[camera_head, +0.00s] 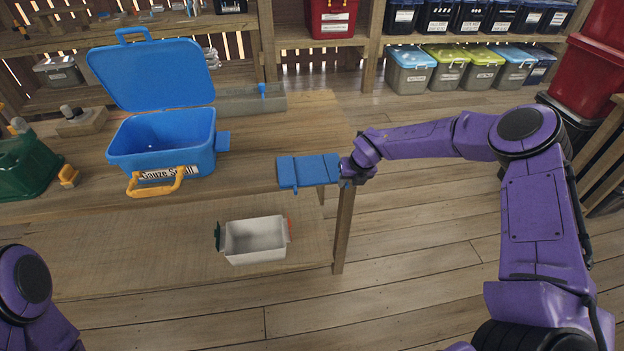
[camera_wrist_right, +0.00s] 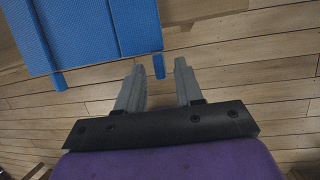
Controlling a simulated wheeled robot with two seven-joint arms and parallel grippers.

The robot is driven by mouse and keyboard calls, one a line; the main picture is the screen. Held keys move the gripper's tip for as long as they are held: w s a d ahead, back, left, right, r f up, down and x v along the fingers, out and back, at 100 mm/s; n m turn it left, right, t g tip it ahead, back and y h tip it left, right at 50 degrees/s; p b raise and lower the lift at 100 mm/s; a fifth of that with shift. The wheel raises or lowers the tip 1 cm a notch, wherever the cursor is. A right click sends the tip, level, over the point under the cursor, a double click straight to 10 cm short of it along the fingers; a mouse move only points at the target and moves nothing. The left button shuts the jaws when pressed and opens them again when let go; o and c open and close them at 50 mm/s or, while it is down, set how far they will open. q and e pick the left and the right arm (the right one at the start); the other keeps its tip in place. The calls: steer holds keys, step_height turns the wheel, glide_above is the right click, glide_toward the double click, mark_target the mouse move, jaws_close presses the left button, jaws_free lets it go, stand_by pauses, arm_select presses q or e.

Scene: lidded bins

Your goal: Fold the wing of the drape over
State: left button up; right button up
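The blue drape (camera_head: 308,170) is a flat, panelled piece at the right edge of the wooden table, its seams showing as lines across it. It fills the upper left of the right wrist view (camera_wrist_right: 85,30), where small blue tabs stick out from its near edge. My right gripper (camera_head: 346,170) is at the drape's right end. In the wrist view its two fingers (camera_wrist_right: 161,66) are apart, with one small blue tab in line with the gap; I cannot tell whether they touch it. My left gripper is out of view; only part of my left arm shows.
An open blue bin (camera_head: 163,135) labelled Gauze Small, with a yellow handle, stands left on the table (camera_head: 120,230). A white container (camera_head: 257,240) is nearer the front, and a green bin (camera_head: 25,165) is at far left. Shelves with lidded bins line the back.

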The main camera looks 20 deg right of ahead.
stand_by(0.3)
steer(key=shift+f+b, duration=1)
steer(key=shift+f, duration=0.15)
stand_by(1.1)
stand_by(0.5)
steer(key=shift+r, duration=0.1)
